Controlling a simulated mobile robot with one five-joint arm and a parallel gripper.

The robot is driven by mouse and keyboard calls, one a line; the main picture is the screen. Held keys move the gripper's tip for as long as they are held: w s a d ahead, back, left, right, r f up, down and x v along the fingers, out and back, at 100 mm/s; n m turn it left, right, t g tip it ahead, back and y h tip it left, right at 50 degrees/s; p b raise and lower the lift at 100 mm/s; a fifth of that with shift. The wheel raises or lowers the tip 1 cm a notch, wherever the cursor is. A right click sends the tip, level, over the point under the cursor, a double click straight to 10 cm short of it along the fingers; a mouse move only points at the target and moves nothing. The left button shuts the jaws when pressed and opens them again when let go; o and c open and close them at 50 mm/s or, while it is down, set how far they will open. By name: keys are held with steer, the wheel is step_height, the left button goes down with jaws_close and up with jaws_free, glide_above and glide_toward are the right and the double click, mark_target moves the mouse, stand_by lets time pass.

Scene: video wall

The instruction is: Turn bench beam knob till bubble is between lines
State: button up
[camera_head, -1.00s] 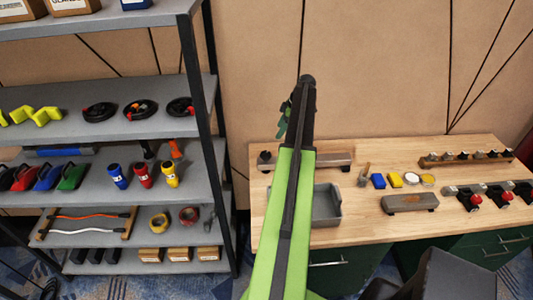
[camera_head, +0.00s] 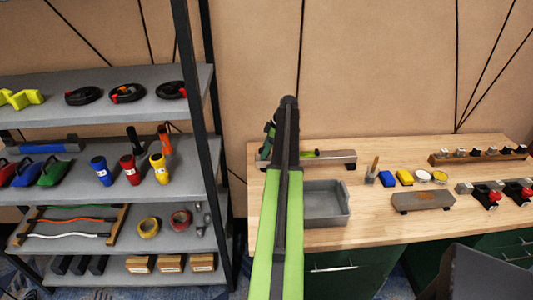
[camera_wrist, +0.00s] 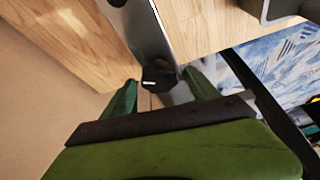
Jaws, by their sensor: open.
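The grey bench beam (camera_head: 335,160) lies along the back left of the wooden bench, with a small yellow-green vial (camera_head: 309,154) on it. The bubble and lines are too small to make out. My arm covers part of the beam. In the wrist view the beam (camera_wrist: 138,28) ends in a black knob (camera_wrist: 158,76) with a white mark. My gripper (camera_head: 268,132) is at the beam's left end, open. In the wrist view its green fingers (camera_wrist: 160,88) stand apart, one on each side of the knob; whether they touch it is unclear.
A grey tray (camera_head: 325,217) sits on the bench in front of the beam. A stone block (camera_head: 423,202), blue and yellow blocks (camera_head: 388,179) and a knob rack (camera_head: 478,157) lie to the right. A loaded shelf unit (camera_head: 120,210) stands left.

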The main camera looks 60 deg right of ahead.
steer(key=shift+r, duration=0.1)
steer(key=c, duration=1.3)
steer(key=shift+c, duration=0.2)
steer(key=shift+a+m, duration=0.1)
steer(key=shift+m, duration=0.2)
